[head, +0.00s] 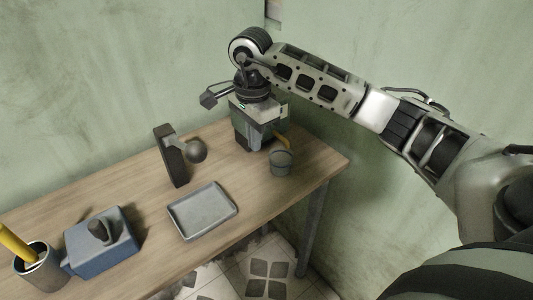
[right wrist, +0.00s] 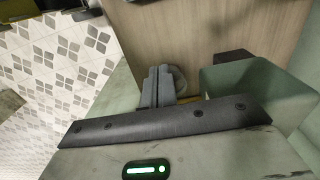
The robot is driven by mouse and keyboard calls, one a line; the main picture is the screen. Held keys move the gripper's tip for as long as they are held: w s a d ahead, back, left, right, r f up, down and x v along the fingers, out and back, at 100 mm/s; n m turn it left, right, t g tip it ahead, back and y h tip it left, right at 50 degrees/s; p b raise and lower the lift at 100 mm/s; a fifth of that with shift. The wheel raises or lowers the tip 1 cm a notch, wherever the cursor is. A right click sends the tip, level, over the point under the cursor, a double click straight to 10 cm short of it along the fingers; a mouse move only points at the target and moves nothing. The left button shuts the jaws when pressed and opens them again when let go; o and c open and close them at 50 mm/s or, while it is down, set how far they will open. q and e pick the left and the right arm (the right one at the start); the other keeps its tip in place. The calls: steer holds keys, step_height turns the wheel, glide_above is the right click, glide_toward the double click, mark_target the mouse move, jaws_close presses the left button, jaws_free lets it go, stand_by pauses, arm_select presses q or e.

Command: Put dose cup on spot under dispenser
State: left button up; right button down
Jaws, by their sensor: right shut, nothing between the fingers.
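A small grey round cup (head: 281,163), which looks like the dose cup, stands upright near the table's right end. My right gripper (right wrist: 162,70) is shut and empty, pointing down over the table. In the right wrist view the cup's round rim (right wrist: 180,78) shows partly behind the fingers; I cannot tell whether they touch it. A dark upright post with a round grey knob (head: 172,156) stands at the middle back and may be the dispenser. No marked spot is clearly visible beneath it. My left gripper is not in view.
A shallow grey tray (head: 203,211) lies at the front middle. A blue box (head: 101,243) and a holder (head: 40,270) with a yellow stick stand at the left. In the right wrist view a greenish box (right wrist: 255,95) and a dark block (right wrist: 233,57) are close beside the gripper.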

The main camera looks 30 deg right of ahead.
mark_target(281, 159)
step_height(281, 159, down, 9)
steer(key=shift+s+p, duration=0.15)
steer(key=shift+p, duration=0.45)
steer(key=d, duration=0.1)
steer(key=d+p, duration=0.1)
steer(key=d, duration=0.1)
steer(key=shift+f, duration=0.35)
steer(key=shift+w+d, duration=0.2)
steer(key=shift+d, duration=0.3)
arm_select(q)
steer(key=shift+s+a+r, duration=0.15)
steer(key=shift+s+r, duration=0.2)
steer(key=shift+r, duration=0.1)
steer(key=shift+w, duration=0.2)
